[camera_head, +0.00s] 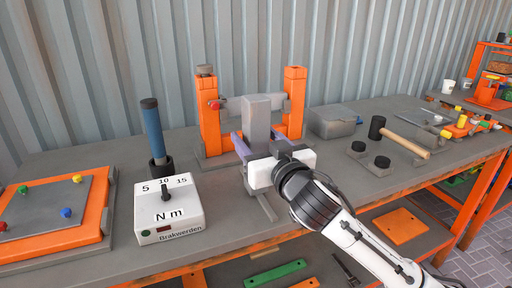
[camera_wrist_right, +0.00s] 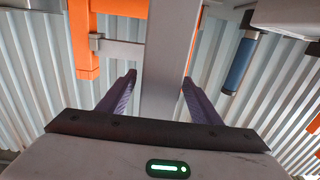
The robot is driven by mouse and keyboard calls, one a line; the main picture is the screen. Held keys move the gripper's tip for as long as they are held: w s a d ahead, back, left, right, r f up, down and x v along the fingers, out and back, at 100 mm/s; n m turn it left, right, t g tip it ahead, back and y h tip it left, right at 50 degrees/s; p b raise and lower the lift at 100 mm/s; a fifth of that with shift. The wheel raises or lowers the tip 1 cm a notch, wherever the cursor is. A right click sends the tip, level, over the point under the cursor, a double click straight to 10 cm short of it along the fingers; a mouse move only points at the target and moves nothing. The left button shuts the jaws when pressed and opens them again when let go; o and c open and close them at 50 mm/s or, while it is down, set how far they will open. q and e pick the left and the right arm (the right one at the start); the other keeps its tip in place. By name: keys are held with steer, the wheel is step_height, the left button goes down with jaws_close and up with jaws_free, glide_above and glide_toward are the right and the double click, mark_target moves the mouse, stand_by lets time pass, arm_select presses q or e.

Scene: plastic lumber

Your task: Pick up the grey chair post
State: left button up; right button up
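The grey chair post (camera_head: 257,118) stands upright in front of the orange clamp fixture (camera_head: 209,125) in the head view. It also shows in the right wrist view (camera_wrist_right: 167,55), running up between the two purple fingers. My right gripper (camera_head: 256,143) is at the post, with one finger on each side of it. The fingers look apart, with a small gap on the left side in the wrist view (camera_wrist_right: 160,85); contact on the right side is hard to tell. The post's lower end is hidden by the gripper's white body. My left gripper is not in view.
A white torque box (camera_head: 168,210) and a blue-handled tool (camera_head: 154,135) stand left of the gripper. A grey lidded box (camera_head: 333,121), a mallet (camera_head: 405,142) and black knobs (camera_head: 382,162) lie to the right. A corrugated wall closes the back.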

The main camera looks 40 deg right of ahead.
jaws_close()
steer(key=shift+r, duration=0.2)
